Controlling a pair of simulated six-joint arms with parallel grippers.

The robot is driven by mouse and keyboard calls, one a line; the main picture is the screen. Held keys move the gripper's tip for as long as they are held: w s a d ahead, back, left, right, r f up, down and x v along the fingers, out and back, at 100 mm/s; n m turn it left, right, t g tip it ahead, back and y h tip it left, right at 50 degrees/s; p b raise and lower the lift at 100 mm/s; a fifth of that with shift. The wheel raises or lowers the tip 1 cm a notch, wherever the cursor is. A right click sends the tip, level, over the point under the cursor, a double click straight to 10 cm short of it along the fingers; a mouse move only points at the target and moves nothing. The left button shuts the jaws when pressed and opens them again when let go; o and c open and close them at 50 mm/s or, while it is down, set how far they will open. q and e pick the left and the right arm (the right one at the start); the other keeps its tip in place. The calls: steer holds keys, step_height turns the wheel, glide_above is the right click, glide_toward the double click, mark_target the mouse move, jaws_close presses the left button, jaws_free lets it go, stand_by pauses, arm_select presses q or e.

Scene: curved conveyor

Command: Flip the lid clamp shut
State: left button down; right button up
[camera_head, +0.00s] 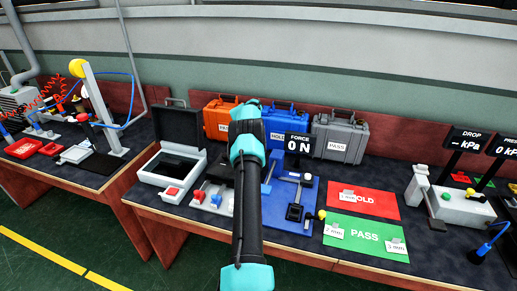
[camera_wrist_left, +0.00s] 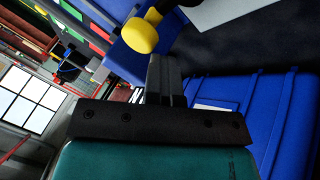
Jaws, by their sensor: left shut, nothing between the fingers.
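The blue test fixture (camera_head: 285,224) stands on the table. A yellow knob (camera_head: 322,214) shows at its right edge, beside a small black block (camera_head: 294,212). In the left wrist view the yellow knob (camera_wrist_left: 140,35), on a dark stem, is just beyond the tips of my left gripper (camera_wrist_left: 166,62). The fingers are shut and empty; I cannot tell whether they touch the knob. In the head view my arm stands in front of the fixture's left part and my left gripper is hidden. I cannot make out the clamp's full shape. My right gripper is not in view.
A force display (camera_head: 298,146) stands behind the fixture. Orange (camera_head: 220,117), blue (camera_head: 284,124) and grey (camera_head: 340,136) cases line the back. An open white case (camera_head: 153,180) is at left. A red HOLD mat (camera_head: 377,206) and green PASS mat (camera_head: 350,234) lie to the right.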

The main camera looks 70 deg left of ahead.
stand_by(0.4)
arm_select(q)
steer(key=v, duration=0.7)
steer(key=shift+r, duration=0.2)
steer(key=shift+a+r, duration=0.1)
stand_by(0.5)
